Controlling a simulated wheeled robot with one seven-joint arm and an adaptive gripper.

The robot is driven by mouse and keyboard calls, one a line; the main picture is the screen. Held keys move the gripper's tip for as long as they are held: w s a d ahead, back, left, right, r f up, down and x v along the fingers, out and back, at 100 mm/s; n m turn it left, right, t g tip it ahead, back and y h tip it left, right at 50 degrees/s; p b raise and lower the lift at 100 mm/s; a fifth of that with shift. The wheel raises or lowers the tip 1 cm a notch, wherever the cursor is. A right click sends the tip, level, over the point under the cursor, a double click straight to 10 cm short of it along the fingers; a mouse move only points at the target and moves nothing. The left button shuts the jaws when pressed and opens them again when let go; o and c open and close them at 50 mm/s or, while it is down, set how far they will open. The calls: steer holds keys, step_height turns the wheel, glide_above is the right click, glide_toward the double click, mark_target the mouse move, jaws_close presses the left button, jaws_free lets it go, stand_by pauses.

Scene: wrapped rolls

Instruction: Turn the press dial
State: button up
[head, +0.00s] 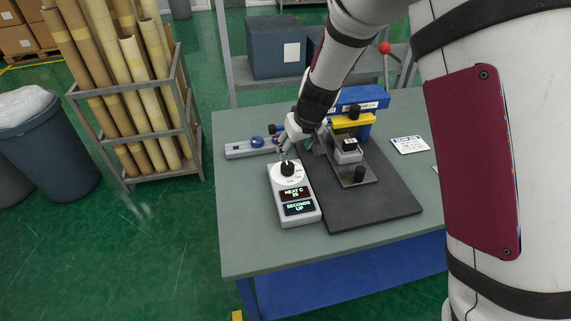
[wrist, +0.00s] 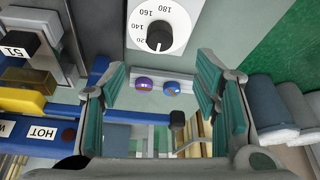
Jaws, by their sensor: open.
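The press dial is a black knob (head: 288,168) on a round white scale at the far end of a white control box (head: 281,205). The box has two small lit displays; the lower reads SECONDS UP. In the wrist view the knob (wrist: 159,36) is at the top centre, with numbers from 120 to 180 around it. My gripper (head: 285,153) is just above and behind the knob in the head view. In the wrist view my gripper (wrist: 162,72) has its two green-padded fingers wide apart with nothing between them. The knob appears beyond the fingertips, not gripped.
The blue and yellow press (head: 360,110) stands on a dark mat (head: 385,205) right of the box. A pale holder with coloured round parts (head: 252,147) lies to the left. A white card (head: 409,145) is at right. The table's front left (head: 245,245) is clear.

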mark_target(288, 166)
steer(key=x, duration=1.2)
steer(key=shift+f+p, duration=0.15)
steer(key=shift+p, duration=0.15)
steer(key=c, duration=1.1)
